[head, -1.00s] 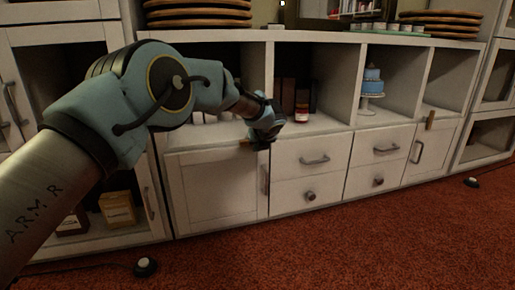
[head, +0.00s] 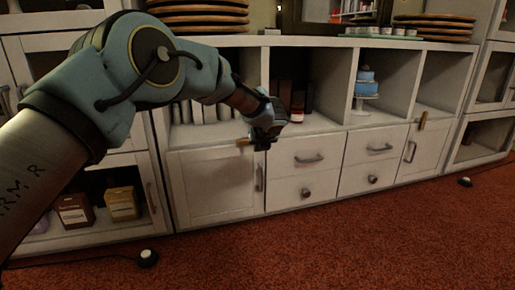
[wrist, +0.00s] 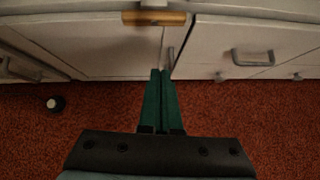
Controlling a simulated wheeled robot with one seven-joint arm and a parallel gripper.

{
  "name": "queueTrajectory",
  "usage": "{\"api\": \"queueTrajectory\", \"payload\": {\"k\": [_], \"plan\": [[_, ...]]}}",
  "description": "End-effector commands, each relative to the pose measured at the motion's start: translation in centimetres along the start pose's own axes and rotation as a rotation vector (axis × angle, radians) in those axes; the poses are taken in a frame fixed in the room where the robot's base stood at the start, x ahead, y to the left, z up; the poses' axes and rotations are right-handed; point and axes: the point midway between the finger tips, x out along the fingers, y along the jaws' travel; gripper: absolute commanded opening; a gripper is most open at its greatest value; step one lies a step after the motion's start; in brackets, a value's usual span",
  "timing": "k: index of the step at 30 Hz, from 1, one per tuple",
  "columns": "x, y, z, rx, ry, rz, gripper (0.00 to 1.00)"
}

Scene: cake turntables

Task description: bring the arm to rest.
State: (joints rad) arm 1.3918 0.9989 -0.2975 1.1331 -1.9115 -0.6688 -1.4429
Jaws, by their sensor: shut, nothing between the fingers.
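My gripper (head: 264,140) is in front of the white cabinet (head: 210,185), near the shelf edge above a closed door. In the wrist view its two green fingers (wrist: 160,76) are together with nothing between them. They point toward the cabinet front, above the red carpet. A wooden peg-like piece (head: 243,142) sits on the shelf edge beside my gripper; in the wrist view it shows just beyond the fingertips, apart from them.
A blue cake (head: 367,82) on a white stand occupies a shelf compartment. Drawer handles (head: 309,160) protrude from the front. Wooden turntables (head: 200,14) are stacked on top.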

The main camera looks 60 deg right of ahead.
Motion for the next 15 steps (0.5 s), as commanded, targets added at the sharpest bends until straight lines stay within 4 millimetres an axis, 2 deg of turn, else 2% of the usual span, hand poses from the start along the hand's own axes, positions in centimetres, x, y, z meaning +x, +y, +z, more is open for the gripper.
{"api": "queueTrajectory", "payload": {"k": [1, 9, 15], "plan": [[-1.1, -0.1, 0.3, 0.001, -0.001, -0.001, 0.0], [-5.0, -0.3, 0.2, 0.001, -0.001, -0.001, 0.0], [-6.2, -0.4, 0.1, 0.0, -0.001, 0.001, 0.0]]}}
